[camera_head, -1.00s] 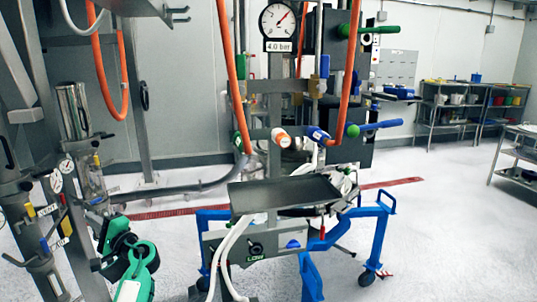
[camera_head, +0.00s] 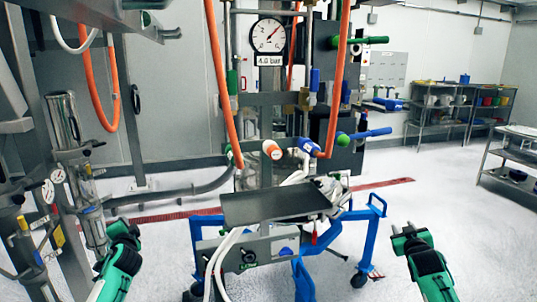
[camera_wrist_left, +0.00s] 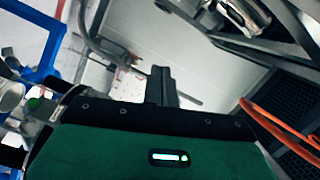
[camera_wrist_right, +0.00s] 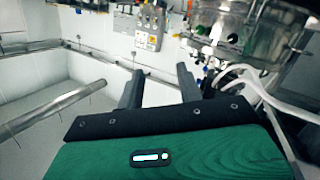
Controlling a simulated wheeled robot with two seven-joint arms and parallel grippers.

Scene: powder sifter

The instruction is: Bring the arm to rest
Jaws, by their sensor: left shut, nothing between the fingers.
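My left gripper (camera_head: 124,226) is at the lower left in the head view, with its green arm coming up from the bottom edge. In the left wrist view its two dark fingers (camera_wrist_left: 161,72) are together, with nothing between them. My right gripper (camera_head: 403,229) is at the lower right in the head view, over bare floor and right of the blue frame. In the right wrist view its fingers (camera_wrist_right: 160,70) stand apart with an empty gap between them. Neither gripper appears to touch anything.
A blue wheeled frame (camera_head: 370,235) carries a grey tray (camera_head: 275,207) between my grippers. Orange hoses (camera_head: 220,80) and a pressure gauge (camera_head: 270,35) are behind it. Metal posts and pipes (camera_head: 68,125) crowd the left. Shelves (camera_head: 445,115) stand far right. Floor on the right is open.

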